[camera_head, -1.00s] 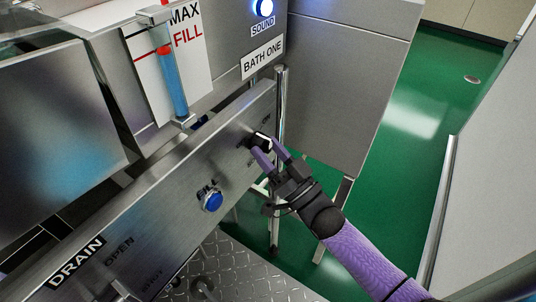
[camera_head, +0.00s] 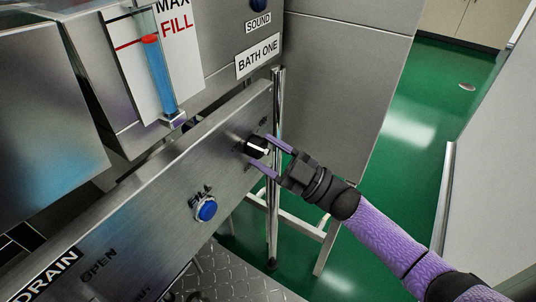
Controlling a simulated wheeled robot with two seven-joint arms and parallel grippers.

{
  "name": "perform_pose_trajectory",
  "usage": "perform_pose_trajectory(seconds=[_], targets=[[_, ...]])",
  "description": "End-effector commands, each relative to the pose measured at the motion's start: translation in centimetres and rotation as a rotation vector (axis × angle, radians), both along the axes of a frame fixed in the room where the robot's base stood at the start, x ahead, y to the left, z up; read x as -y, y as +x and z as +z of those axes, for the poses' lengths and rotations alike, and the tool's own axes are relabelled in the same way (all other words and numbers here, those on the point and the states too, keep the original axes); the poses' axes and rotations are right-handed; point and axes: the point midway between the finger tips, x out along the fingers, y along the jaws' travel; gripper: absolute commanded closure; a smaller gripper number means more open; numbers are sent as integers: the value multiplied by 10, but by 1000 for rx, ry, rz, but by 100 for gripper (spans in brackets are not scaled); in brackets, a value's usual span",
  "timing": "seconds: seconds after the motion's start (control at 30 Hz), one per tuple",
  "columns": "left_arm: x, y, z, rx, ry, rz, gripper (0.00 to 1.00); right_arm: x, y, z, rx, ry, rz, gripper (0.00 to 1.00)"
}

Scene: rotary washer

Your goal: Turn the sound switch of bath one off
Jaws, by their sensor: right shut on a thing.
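The sound switch, a black knob with a white mark (camera_head: 256,147), sits on the steel front panel (camera_head: 215,160) below the BATH ONE label (camera_head: 258,61). My right gripper (camera_head: 267,155) reaches in from the lower right, its two purple fingers on either side of the knob and shut on it. The lettering around the knob is too small to read. The SOUND lamp (camera_head: 258,4), cut by the top edge, is dark blue and unlit. My left gripper is out of view.
A blue FILL button (camera_head: 205,209) is lower left on the same panel, with DRAIN lettering (camera_head: 42,277) farther left. A level tube (camera_head: 161,76) stands above the panel. Steel legs (camera_head: 273,200) are behind my gripper. Green floor lies open at the right.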

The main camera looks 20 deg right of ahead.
Motion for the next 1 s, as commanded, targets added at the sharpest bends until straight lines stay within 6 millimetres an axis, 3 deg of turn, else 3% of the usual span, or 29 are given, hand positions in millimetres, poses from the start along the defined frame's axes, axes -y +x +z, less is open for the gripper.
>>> perform_pose_trajectory(seconds=[0.7, 0.73, 0.87, 1.0], targets=[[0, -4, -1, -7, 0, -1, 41, 0, 0, 0, 41, -53, -1, 100], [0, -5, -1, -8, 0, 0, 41, 0, 0, 0, 41, -53, -1, 40], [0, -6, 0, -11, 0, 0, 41, 0, 0, 0, 40, -52, -1, 12], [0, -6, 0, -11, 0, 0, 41, 0, 0, 0, 40, -52, 0, 9]])
